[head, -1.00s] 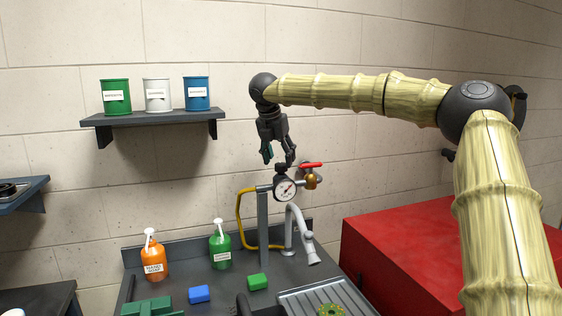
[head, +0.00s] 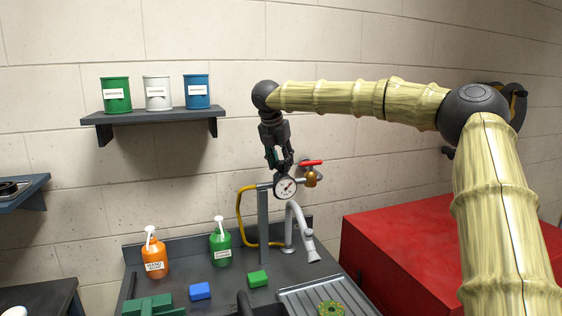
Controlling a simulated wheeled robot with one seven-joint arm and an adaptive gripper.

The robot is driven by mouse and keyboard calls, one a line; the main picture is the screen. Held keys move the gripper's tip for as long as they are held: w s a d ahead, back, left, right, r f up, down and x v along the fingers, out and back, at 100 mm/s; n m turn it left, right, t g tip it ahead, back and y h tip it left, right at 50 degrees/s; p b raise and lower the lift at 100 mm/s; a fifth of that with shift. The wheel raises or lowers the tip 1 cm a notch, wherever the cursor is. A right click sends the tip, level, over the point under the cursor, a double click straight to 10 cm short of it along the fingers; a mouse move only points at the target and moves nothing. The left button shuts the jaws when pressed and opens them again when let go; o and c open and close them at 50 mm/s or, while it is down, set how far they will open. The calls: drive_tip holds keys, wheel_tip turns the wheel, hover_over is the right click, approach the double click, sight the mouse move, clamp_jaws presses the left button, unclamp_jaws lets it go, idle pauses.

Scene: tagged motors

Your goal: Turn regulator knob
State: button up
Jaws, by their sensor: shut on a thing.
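The regulator stands on a grey post (head: 263,225) at the back of the workbench. Its round white pressure gauge (head: 285,188) faces me. The regulator knob, a small dark knob on top of the gauge, is hidden behind my fingers in the head view. My gripper (head: 281,165) points down from above, right over the gauge, and is shut on the knob. A red lever handle (head: 311,163) on a brass valve (head: 311,178) sits just right of my fingers.
A yellow hose (head: 240,220) and a grey spout (head: 303,230) hang by the post. Green (head: 220,248) and orange (head: 155,256) pump bottles stand left. A shelf (head: 150,117) holds three cans. A red cabinet (head: 400,260) is at right.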

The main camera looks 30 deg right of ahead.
drive_tip(key=shift+n, duration=0.4)
drive_tip(key=n+p, duration=0.1)
drive_tip(key=n+t+y+p, duration=0.1)
drive_tip(key=n, duration=0.1)
drive_tip(key=shift+s+d+r+n, duration=0.1)
drive_tip(key=shift+r+n, duration=0.05)
drive_tip(key=shift+n, duration=0.15)
drive_tip(key=n+y+p, duration=0.1)
drive_tip(key=n+p, duration=0.2)
drive_tip(key=n, duration=0.1)
drive_tip(key=shift+d+r+n+t+y+p, duration=0.1)
drive_tip(key=shift+n+t+y+p, duration=0.2)
drive_tip(key=shift+t+y+p, duration=0.1)
drive_tip(key=n+y+p, duration=0.1)
drive_tip(key=n+p, duration=0.1)
drive_tip(key=n+y+p, duration=0.1)
drive_tip(key=n+p, duration=0.2)
drive_tip(key=shift+d, duration=0.15)
drive_tip(key=n+y+p, duration=0.1)
drive_tip(key=n+p, duration=0.2)
drive_tip(key=n, duration=0.1)
drive_tip(key=shift+f+g, duration=0.2)
drive_tip(key=shift+g, duration=0.1)
drive_tip(key=shift+n+y+p, duration=0.3)
drive_tip(key=shift+n+p, duration=0.05)
drive_tip(key=shift+n, duration=0.05)
drive_tip(key=o, duration=1)
drive_tip(key=shift+d, duration=0.15)
